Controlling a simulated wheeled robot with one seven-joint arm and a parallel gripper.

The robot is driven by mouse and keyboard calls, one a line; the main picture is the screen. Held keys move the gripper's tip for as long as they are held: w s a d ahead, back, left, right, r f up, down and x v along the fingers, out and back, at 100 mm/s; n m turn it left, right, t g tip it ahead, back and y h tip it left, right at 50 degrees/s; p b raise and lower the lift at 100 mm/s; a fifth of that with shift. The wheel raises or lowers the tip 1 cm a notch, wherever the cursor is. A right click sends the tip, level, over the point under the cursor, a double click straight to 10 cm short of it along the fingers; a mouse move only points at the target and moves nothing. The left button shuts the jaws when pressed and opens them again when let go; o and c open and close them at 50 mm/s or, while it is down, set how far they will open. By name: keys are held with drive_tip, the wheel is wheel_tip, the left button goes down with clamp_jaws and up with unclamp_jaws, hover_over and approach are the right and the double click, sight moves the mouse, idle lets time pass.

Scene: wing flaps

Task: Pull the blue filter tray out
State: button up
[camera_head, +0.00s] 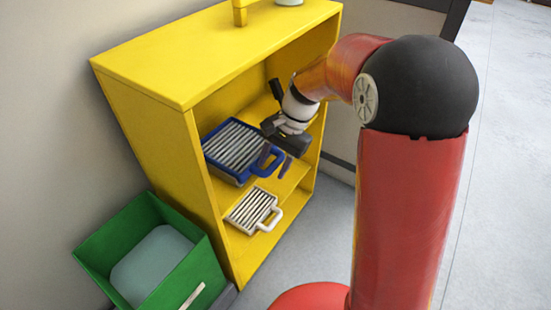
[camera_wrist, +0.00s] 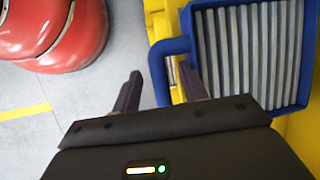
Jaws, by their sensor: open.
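The blue filter tray (camera_head: 234,148) has a grey slatted face and a loop handle on its front right. It sits on the upper shelf of the yellow cabinet (camera_head: 145,75). In the wrist view the tray (camera_wrist: 306,60) fills the right side, and its handle (camera_wrist: 160,62) reaches left over the shelf edge. My gripper (camera_head: 275,161) is open at the handle, with its fingers pointing down toward it. In the wrist view the two fingers (camera_wrist: 160,85) appear on either side of the handle's lower part. I cannot tell whether they touch it.
A white filter tray (camera_head: 250,208) with a handle sits on the lower shelf. A green bin (camera_head: 150,250) stands on the floor at the left of the cabinet. The cabinet's side walls flank the shelves. The floor (camera_head: 325,215) in front is clear beside my base.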

drive_tip(key=shift+c, duration=0.4)
clamp_jaws()
drive_tip(key=s+d, duration=1.2)
drive_tip(key=d, duration=0.3)
drive_tip(key=shift+d, duration=0.15)
idle(3.1)
